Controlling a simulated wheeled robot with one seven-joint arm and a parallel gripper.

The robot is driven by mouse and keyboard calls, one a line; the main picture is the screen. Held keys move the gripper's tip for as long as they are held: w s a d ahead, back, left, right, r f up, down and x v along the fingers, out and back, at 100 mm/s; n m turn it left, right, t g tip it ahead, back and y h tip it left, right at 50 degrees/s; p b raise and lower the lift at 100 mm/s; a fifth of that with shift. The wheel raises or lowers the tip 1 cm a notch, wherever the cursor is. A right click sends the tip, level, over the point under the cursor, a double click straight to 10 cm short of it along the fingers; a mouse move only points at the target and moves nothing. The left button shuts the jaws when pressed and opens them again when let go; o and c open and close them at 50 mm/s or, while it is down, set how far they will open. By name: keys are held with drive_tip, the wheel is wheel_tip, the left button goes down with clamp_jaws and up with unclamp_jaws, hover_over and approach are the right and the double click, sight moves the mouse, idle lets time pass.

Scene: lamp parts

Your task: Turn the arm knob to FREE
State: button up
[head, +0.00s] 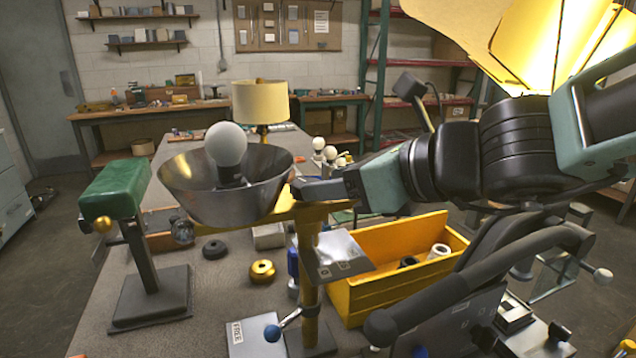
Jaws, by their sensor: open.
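A blue ball knob (272,333) sits on a short lever low on the yellow post (308,265). I take it for the arm knob. The lever slants down and left from the post, and the ball overlaps the edge of a white card marked FREE (238,335). No other setting label is readable. A steel bowl shade (225,190) with a white bulb (226,144) sits at the post's top. My gripper (299,189) is open beside the shade's right side, well above the knob. Whether it touches the shade or yellow arm is unclear.
A green-topped stand (118,190) is at left. A yellow bin (395,262) with small cylinders stands right of the post. The grey surface at front left (200,335) is mostly clear.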

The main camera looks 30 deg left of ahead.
drive_tip(key=shift+x, duration=1.7)
drive_tip(key=c, duration=0.7)
